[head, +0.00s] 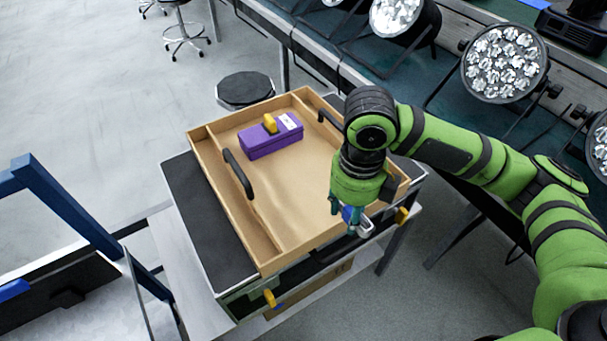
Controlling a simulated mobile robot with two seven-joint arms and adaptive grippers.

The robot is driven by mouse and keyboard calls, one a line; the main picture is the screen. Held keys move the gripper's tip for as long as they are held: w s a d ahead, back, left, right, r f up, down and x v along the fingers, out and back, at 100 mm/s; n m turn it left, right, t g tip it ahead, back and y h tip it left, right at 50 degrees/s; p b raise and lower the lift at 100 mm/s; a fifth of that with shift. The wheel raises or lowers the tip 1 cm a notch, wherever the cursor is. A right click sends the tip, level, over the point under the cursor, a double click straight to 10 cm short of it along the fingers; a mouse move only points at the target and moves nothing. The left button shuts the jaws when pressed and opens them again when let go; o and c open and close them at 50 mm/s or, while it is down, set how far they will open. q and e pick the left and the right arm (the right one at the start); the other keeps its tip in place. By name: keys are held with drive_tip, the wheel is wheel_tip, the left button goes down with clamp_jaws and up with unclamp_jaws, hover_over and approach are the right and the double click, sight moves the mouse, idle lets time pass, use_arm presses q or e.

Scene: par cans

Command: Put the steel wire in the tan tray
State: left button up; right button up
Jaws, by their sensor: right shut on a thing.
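The tan tray (262,248) is a wide wooden tray with black handles, lying on a dark-topped cart. My right gripper (352,220) points down over the tray's near right edge. It is shut on the steel wire (366,229), a small silvery piece showing at the fingertips. The fingers and arm partly hide the wire, and I cannot tell its exact height above the rim. My left gripper is out of view.
A purple box (271,138) with a yellow part on top sits in the far part of the tray. The tray's middle is bare. Stage lamps (504,63) stand on a bench at the back right. A blue frame (62,205) stands at the left.

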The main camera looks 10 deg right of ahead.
drive_tip(key=p, duration=0.1)
hover_over(321, 209)
wheel_tip(321, 209, down, 6)
drive_tip(key=shift+s+a+f, duration=0.1)
wheel_tip(321, 209, down, 4)
drive_tip(key=shift+r+p, duration=0.25)
drive_tip(key=shift+p, duration=0.5)
drive_tip(key=shift+f, duration=0.3)
drive_tip(key=shift+f, duration=0.15)
drive_tip(key=o, duration=1.2)
drive_tip(key=shift+c, duration=0.2)
